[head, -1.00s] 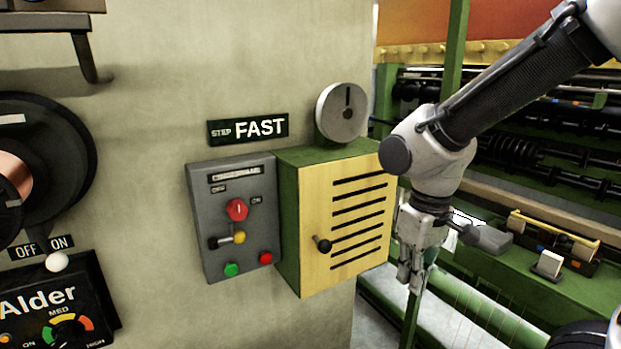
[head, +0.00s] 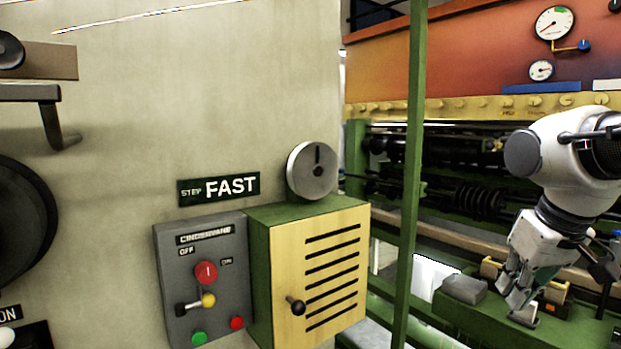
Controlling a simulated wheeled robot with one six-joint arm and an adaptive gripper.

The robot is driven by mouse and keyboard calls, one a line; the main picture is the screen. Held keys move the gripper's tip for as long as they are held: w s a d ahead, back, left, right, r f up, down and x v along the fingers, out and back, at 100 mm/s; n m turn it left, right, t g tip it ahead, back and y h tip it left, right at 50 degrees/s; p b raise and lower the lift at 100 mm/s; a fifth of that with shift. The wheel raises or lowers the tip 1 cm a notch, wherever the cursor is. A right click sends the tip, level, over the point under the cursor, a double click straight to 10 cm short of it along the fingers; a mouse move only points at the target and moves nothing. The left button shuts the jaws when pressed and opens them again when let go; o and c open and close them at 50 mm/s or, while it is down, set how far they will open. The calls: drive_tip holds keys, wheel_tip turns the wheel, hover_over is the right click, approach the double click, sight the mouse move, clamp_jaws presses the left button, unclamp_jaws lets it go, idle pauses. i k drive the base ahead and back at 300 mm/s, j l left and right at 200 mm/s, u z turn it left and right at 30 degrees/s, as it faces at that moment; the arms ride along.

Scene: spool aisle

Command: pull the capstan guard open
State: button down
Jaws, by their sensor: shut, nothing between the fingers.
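The capstan guard is most likely the yellow slotted front panel (head: 335,270) on a green box (head: 258,290) fixed to the wall. It looks closed, flush with the box. A black round knob (head: 297,306) sticks out near its lower left. My gripper (head: 518,300) is at the right of the head view, pointing down, well to the right of the panel and apart from it. Its fingers are shut and hold nothing.
A grey disc (head: 312,170) sits on top of the box. A grey control box (head: 203,280) with a red knob, lever and buttons is at its left, under a FAST sign (head: 219,189). A green post (head: 411,180) stands between the panel and my gripper, before machinery with rollers.

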sight(320, 265)
drive_tip(key=k+j, duration=0.15)
drive_tip(key=j, duration=0.25)
drive_tip(key=k+j+z, duration=0.1)
drive_tip(key=j, duration=0.3)
drive_tip(key=k+j, duration=0.25)
drive_tip(key=j, duration=0.15)
